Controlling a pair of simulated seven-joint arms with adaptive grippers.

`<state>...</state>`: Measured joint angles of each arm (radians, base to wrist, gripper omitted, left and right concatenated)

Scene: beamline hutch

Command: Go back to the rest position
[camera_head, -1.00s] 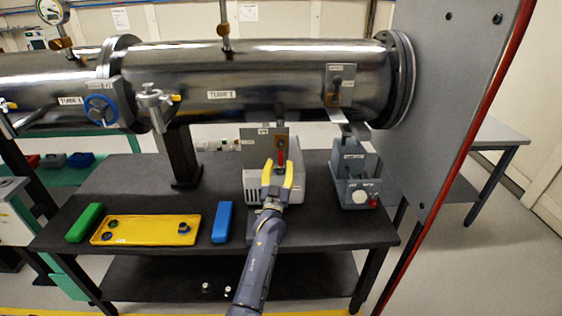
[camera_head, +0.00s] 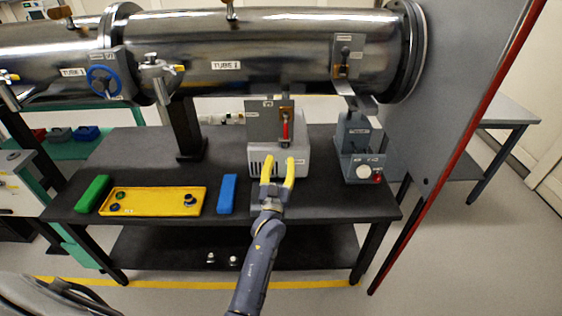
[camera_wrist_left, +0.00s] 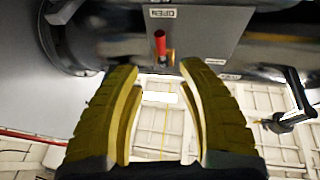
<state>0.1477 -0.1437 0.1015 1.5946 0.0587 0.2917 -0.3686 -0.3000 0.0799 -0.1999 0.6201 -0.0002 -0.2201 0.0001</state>
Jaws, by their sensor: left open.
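My left gripper (camera_head: 278,170) is open and empty. Its yellow fingers are in front of the grey box (camera_head: 318,165) on the bench, below a red-handled lever (camera_head: 285,130). The lever is on a grey plate (camera_head: 262,123) above that box. In the left wrist view, the two fingers (camera_wrist_left: 160,75) are spread apart, with nothing between them. The red lever handle (camera_wrist_left: 160,42) stands beyond the fingertips, apart from them, under an "OPEN" label (camera_wrist_left: 160,13). My right gripper is not in view.
The dark bench (camera_head: 330,208) carries a yellow tray (camera_head: 150,208) with small parts, a green block (camera_head: 92,193), a blue block (camera_head: 227,194) and a grey control box (camera_head: 362,170). A steel tube (camera_head: 270,60) runs above. A red-edged panel (camera_head: 455,150) stands right.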

